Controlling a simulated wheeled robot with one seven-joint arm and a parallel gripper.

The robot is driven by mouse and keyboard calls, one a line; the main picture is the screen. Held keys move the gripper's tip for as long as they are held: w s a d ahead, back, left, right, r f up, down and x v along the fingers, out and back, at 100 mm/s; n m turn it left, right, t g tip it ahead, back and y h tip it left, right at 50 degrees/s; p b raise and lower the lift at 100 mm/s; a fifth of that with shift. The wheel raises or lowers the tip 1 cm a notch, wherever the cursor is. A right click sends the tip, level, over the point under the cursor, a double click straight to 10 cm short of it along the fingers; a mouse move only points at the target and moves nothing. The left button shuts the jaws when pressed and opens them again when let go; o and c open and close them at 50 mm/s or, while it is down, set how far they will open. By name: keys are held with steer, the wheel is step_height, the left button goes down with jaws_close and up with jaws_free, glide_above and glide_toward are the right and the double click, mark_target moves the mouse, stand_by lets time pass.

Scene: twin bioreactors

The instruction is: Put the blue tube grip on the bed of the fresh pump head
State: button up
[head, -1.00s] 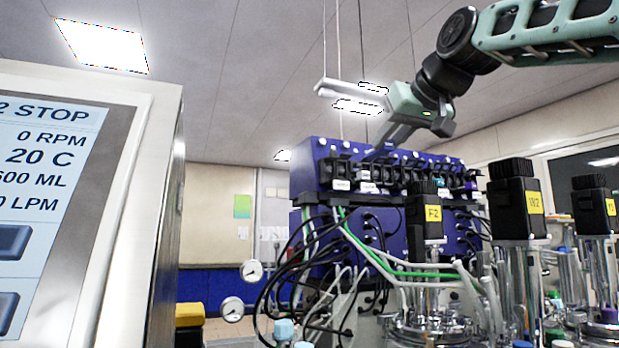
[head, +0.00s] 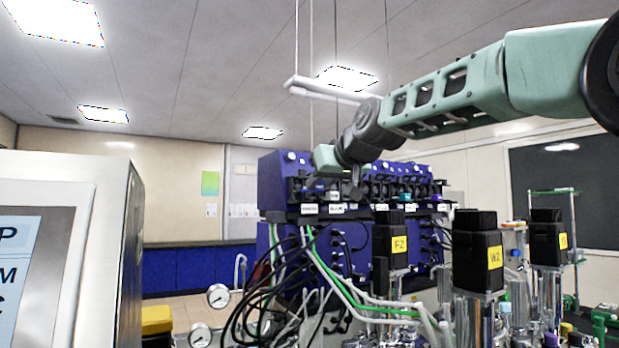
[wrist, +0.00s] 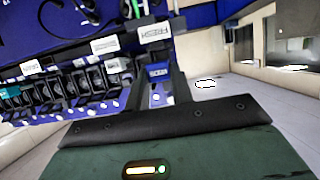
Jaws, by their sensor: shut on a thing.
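My gripper (wrist: 157,82) is shut on the blue tube grip (wrist: 157,72), which shows as a small blue block between the two dark fingers. In the head view my gripper (head: 354,190) is in front of the left part of the pump row, and the blue grip cannot be made out. In the wrist view, which looks upside down, the white FRESH label (wrist: 155,33) lies just beyond the fingers. The pump head with this label is mostly hidden by my fingers, so I cannot tell whether the grip touches its bed.
Several black pump heads (wrist: 85,85) with white labels stand in a row beside the fingers. The blue pump tower (head: 283,180) carries them. Black motors (head: 390,240) and tubing (head: 335,285) stand below and in front. A screen cabinet (head: 90,200) is at the left.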

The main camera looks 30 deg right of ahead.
steer(key=w+p, duration=0.2)
steer(key=w, duration=0.3)
steer(key=shift+w+r, duration=0.1)
steer(key=shift+w, duration=0.2)
steer(key=shift+s+f, duration=0.15)
steer(key=shift+f, duration=0.7)
steer(key=shift+f, duration=0.15)
steer(key=o, duration=0.9)
steer(key=shift+o, duration=0.2)
